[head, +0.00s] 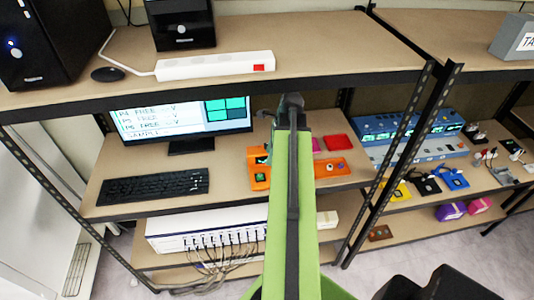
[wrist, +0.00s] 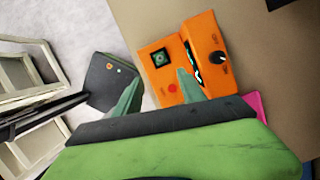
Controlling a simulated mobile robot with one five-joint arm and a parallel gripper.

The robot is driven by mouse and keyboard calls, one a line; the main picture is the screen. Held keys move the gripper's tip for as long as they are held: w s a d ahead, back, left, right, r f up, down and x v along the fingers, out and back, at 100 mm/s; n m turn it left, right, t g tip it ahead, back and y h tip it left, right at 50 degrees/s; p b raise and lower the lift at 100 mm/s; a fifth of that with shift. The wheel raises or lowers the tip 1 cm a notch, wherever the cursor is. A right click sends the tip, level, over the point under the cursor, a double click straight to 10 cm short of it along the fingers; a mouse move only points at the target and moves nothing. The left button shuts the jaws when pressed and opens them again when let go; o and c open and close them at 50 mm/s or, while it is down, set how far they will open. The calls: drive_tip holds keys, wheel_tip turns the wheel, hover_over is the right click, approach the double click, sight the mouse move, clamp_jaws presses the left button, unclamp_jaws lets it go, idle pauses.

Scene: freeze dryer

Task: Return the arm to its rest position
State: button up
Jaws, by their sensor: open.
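My green arm reaches up and away over the middle shelf of the rack in the head view. My gripper (wrist: 157,92) shows in the wrist view as two teal fingertips spread apart, with nothing clearly held between them. An orange device (head: 260,172) with a dark screen and a knob sits on the middle shelf, partly hidden behind my arm. It also shows in the wrist view (wrist: 157,62), behind the right fingertip. A dark box (wrist: 106,76) lies behind the left fingertip; I cannot tell whether they touch.
The upper shelf (head: 330,45) with its dark edge is close to my arm. A power strip (head: 215,65) lies on it. A monitor (head: 185,120) and keyboard (head: 153,187) stand left of my arm. Blue devices (head: 410,140) stand to the right, past a rack post (head: 440,120).

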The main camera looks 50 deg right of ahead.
drive_tip(key=shift+r, duration=0.2)
drive_tip(key=w+a+n+g, duration=0.1)
drive_tip(key=w+a+n, duration=0.55)
drive_tip(key=a, duration=0.35)
drive_tip(key=w+a+n+g, duration=0.1)
drive_tip(key=w+a+n, duration=0.55)
drive_tip(key=a, duration=0.35)
drive_tip(key=w+a+n+h, duration=0.2)
drive_tip(key=w+a+n, duration=0.1)
drive_tip(key=a+n, duration=1.4)
drive_tip(key=s+a+f+m+b, duration=0.1)
drive_tip(key=a+f+b, duration=0.1)
drive_tip(key=f+b, duration=0.8)
drive_tip(key=s+a+f+b, duration=0.1)
drive_tip(key=a+f+b, duration=0.2)
drive_tip(key=f+b, duration=0.6)
drive_tip(key=shift+s+f+m+g+b, duration=0.15)
drive_tip(key=shift+f+m+g+b, duration=0.2)
drive_tip(key=shift+f, duration=0.35)
